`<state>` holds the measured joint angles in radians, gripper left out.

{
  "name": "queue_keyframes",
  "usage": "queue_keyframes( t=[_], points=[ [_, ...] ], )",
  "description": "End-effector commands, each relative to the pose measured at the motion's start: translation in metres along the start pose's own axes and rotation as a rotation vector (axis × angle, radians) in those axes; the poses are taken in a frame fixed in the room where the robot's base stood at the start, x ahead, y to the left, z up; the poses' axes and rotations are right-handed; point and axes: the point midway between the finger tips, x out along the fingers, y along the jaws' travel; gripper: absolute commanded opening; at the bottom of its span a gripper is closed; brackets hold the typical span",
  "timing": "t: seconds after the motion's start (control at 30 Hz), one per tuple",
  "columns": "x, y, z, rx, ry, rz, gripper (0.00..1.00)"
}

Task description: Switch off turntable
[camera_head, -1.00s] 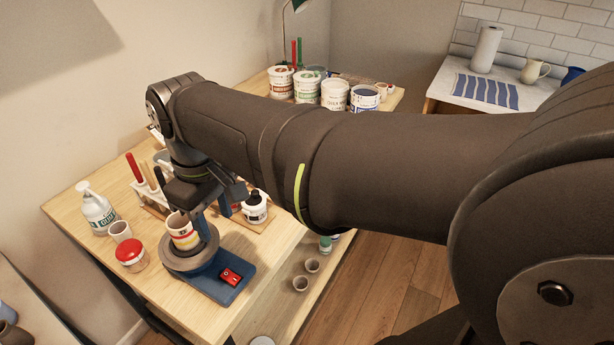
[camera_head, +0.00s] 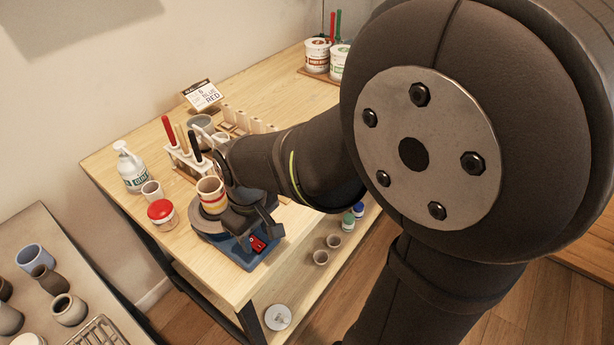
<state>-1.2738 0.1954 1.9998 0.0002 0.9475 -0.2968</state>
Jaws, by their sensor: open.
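The turntable has a blue base (camera_head: 243,262) and a dark round wheel (camera_head: 200,224), and stands near the front edge of the wooden table. A cream cup with red and yellow bands (camera_head: 212,196) stands upright on the wheel. The red switch (camera_head: 257,245) is on the right part of the base and is partly covered by my gripper. My gripper (camera_head: 255,231) is open and empty, low over the base at the switch. I cannot tell whether it touches the switch, or which way the switch is set.
A red-lidded jar (camera_head: 162,213), a small cup (camera_head: 152,190) and a white pump bottle (camera_head: 132,168) stand left of the turntable. A tool rack (camera_head: 192,163) is behind it. Small pots (camera_head: 321,257) sit on the lower shelf. My arm hides much of the right side.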

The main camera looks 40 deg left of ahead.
Motion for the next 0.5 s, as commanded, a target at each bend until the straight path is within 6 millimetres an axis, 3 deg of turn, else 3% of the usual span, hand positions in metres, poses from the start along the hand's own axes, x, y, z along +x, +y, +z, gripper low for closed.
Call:
queue_keyframes(
  t=[0.2,0.5],
  points=[
    [0.016,0.0,0.0,0.0,0.001,0.0,0.44],
    [0.017,0.0,0.0,0.0,0.001,0.0,0.42]
  ],
)
